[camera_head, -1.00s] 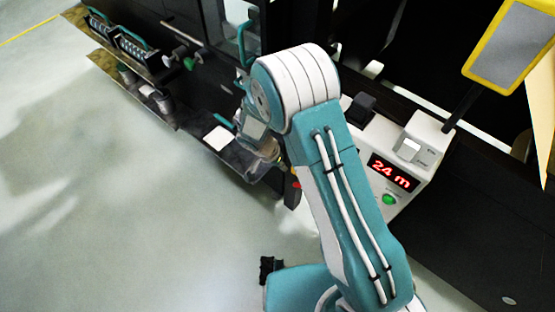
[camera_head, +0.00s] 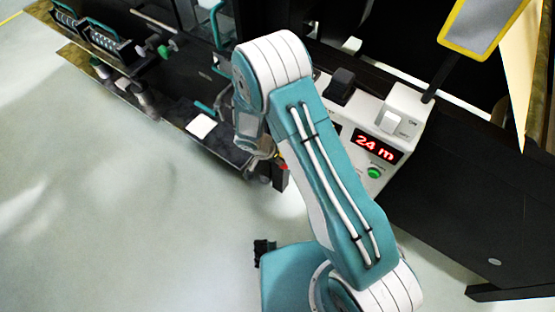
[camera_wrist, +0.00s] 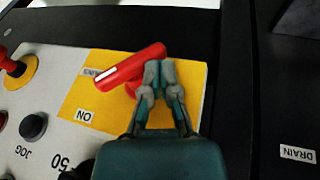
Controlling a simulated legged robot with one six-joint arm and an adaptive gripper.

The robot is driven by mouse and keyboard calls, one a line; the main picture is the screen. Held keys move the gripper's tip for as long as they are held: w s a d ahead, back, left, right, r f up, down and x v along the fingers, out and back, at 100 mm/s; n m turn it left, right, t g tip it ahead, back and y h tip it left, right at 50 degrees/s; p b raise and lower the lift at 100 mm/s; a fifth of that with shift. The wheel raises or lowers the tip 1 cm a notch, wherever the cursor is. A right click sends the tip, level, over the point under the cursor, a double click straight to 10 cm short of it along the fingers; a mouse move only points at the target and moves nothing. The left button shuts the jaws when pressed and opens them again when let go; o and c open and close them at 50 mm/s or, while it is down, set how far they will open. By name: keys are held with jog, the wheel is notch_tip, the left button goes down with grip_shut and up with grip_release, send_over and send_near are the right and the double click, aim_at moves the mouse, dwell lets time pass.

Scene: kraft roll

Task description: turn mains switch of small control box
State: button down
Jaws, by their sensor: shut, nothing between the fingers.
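In the wrist view the mains switch (camera_wrist: 120,72) is a red bar handle with a white stripe. It lies slantwise on a yellow plate (camera_wrist: 192,98) on the light grey face of the control box (camera_wrist: 42,75). An ON label sits at the plate's lower left; another label is partly covered by the handle. My gripper (camera_wrist: 159,68) is shut and empty, its fingertips over the right end of the handle. I cannot tell whether they touch it. In the head view my arm hides the gripper's fingertips and most of the switch area.
The box also bears a red knob on a yellow ring (camera_wrist: 15,68) and a black JOG button (camera_wrist: 33,126). A dark surface with a DRAIN label (camera_wrist: 298,154) is at right. The head view shows a panel with a red 24 m display (camera_head: 377,146). Open floor (camera_head: 100,220) lies left.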

jog(key=shift+a+f+g+h, duration=0.1)
jog(key=shift+f+g+h, duration=0.25)
jog(key=shift+g+h, duration=0.3)
